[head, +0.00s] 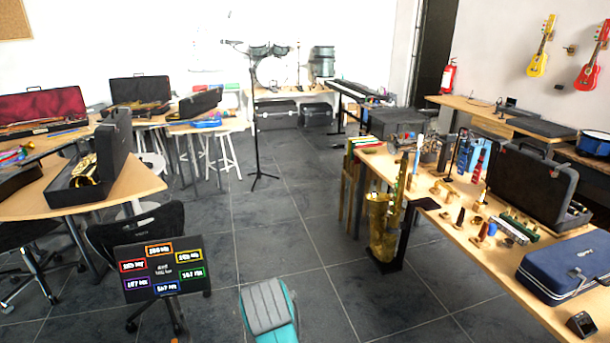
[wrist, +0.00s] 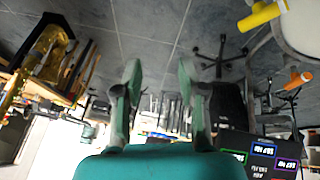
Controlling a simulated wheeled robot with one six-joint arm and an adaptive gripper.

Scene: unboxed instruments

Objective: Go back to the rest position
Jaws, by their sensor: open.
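My gripper (wrist: 160,85) shows in the wrist view with its two green-tipped fingers apart and nothing between them. Behind the gap are the grey tiled floor and, farther off, chair and stool legs. In the head view a teal and grey part of my arm (head: 268,310) shows at the bottom centre, over open floor. The fingers cannot be made out in the head view.
A black chair (head: 135,230) and a wooden table (head: 30,195) stand left. A microphone stand (head: 255,130) is farther back. The middle floor is clear.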

